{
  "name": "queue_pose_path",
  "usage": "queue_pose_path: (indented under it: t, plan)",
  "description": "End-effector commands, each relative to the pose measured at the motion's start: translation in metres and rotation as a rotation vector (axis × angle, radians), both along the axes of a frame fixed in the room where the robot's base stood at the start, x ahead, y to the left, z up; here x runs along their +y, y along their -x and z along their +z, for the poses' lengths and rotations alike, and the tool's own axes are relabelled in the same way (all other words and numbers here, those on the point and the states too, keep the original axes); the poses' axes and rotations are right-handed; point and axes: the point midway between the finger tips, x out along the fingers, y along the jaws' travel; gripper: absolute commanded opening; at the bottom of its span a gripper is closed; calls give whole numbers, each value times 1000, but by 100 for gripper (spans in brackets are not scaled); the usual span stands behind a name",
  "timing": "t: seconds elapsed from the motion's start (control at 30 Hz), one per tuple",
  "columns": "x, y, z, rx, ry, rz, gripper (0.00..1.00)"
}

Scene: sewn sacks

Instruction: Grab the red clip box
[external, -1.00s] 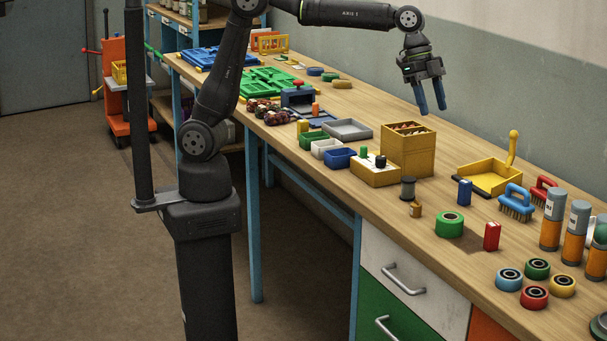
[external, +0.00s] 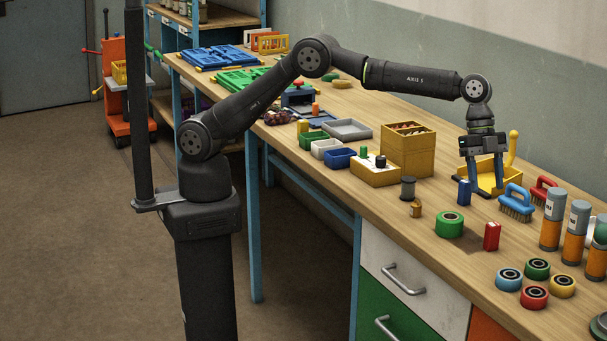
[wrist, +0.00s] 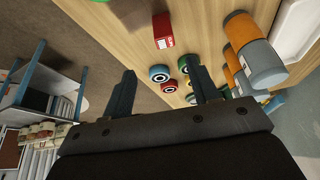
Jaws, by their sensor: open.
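The red clip box (external: 492,236) stands upright on the wooden bench top, just right of a green tape roll. It also shows in the wrist view (wrist: 163,30), at the top, beyond my fingertips. My gripper (external: 486,188) is open and empty, with its fingers pointing down. It is behind the red clip box, near the yellow dustpan and a small blue box, and apart from the red clip box. In the wrist view my two fingers (wrist: 164,75) are spread apart with nothing between them.
A small blue box (external: 464,193), the green tape roll (external: 449,225) and a blue brush (external: 517,204) stand around the red clip box. Several small rolls (external: 536,268) are in front to the right. Orange-and-grey cylinders (external: 551,220) stand right. Bare wood lies between them.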

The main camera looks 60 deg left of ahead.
Motion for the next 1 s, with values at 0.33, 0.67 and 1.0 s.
queue_pose_path:
  t: [0.33, 0.67, 1.0]
  plan:
    - [-24, 3, -60, 0, -1, 1, 55]
    - [-31, 1, -80, 0, -1, 1, 55]
    - [-45, -1, -116, -1, 1, 0, 55]
